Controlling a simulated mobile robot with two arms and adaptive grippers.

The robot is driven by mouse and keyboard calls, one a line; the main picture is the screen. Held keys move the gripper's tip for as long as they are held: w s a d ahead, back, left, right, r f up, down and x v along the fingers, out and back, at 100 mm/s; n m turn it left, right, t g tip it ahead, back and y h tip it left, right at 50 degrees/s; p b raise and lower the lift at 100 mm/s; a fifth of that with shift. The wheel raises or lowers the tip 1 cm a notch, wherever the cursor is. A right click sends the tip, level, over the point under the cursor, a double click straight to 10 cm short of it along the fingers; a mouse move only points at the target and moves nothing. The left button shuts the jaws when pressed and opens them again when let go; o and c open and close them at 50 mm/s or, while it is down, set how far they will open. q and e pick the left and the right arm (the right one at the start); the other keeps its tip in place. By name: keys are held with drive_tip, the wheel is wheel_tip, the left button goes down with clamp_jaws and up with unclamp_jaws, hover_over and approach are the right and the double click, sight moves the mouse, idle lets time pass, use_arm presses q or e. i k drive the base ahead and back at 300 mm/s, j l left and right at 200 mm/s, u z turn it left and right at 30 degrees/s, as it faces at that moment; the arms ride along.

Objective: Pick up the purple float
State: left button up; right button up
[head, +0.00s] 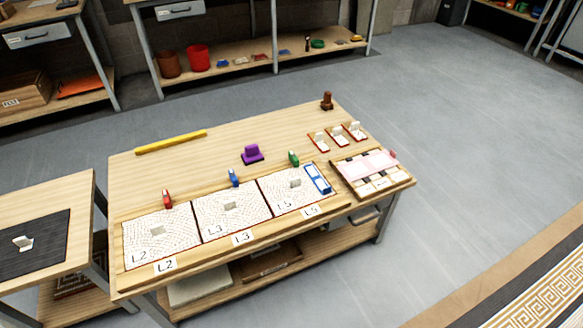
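The purple float (252,154) sits on the wooden table (230,130), a little behind the middle mosaic panel. It has a flat base with a block-like grip on top, and nothing touches it. Neither of my grippers is in the head view.
Panels L2 (158,238), L3 (215,215) and L5 (281,198) line the table's front. Small red (167,198), blue (234,177) and green (293,158) items stand behind them. A yellow bar (171,142) lies back left. A pink-and-white tray (345,167) is at the right.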

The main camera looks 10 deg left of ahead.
sight(253, 154)
drive_tip(key=i+l+u, duration=0.25)
drive_tip(key=i+l, duration=0.2)
drive_tip(key=l, duration=0.2)
drive_tip(key=i+l+u, duration=0.15)
drive_tip(key=l, duration=0.2)
drive_tip(key=i+l+u, duration=0.15)
drive_tip(key=l, duration=0.25)
drive_tip(key=i, duration=0.1)
